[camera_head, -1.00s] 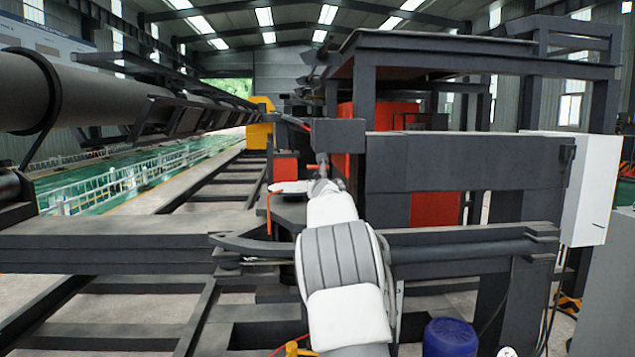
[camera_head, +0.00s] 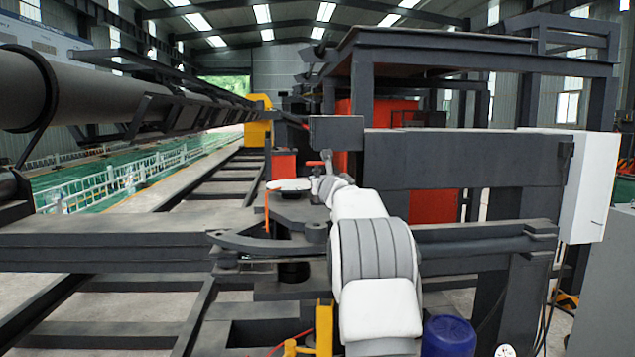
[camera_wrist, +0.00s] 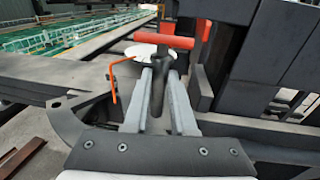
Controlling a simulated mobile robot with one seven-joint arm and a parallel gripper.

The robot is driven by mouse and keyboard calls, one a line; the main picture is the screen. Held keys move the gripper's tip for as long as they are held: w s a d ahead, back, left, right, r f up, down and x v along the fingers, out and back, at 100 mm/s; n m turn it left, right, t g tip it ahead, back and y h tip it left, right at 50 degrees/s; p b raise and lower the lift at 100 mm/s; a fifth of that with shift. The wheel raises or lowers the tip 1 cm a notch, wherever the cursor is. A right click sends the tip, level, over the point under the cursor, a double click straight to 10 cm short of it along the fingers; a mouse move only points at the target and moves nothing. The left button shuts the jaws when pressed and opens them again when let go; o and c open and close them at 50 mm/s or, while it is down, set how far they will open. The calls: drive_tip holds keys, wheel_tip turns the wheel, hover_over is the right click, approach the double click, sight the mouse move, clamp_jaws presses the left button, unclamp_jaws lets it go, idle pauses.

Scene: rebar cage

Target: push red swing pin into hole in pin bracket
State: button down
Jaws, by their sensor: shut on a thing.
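My gripper (camera_wrist: 161,78) is shut on the dark shaft of a pin with a red T-shaped handle, which I take to be the red swing pin (camera_wrist: 164,40). The handle lies crosswise just beyond the fingertips. In the head view the red handle (camera_head: 326,160) shows at the far end of my arm, and my gripper (camera_head: 327,184) is small there. A dark curved bracket (camera_head: 262,243) with a round boss (camera_head: 316,232) lies left of my arm, probably the pin bracket. I cannot make out its hole or the pin's lower end.
A white disc (camera_head: 290,185) and an orange bent rod (camera_head: 267,212) are just left of the pin. A dark block (camera_head: 336,132) and beam (camera_head: 460,160) stand behind and right. A blue drum (camera_head: 449,337) stands at the lower right.

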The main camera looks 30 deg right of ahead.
drive_tip(key=shift+d+y, duration=0.1)
drive_tip(key=shift+y, duration=0.2)
drive_tip(key=b, duration=0.6)
hover_over(319, 229)
drive_tip(key=f, duration=0.3)
drive_tip(key=w+f, duration=0.1)
drive_tip(key=f, duration=0.1)
drive_tip(key=shift+d+f, duration=0.2)
drive_tip(key=shift+f, duration=0.15)
drive_tip(key=shift+f+b, duration=4)
drive_tip(key=shift+b, duration=0.2)
drive_tip(key=c, duration=0.7)
unclamp_jaws()
drive_tip(key=shift+s, duration=0.1)
drive_tip(key=shift+o, duration=0.2)
drive_tip(key=shift+f, duration=0.25)
drive_tip(key=shift+s+a+f+b, duration=0.15)
drive_tip(key=shift+s+b, duration=0.25)
drive_tip(key=shift+b, duration=0.05)
drive_tip(key=b+v, duration=0.5)
drive_tip(key=v, duration=1.1)
drive_tip(key=shift+s+r, duration=0.4)
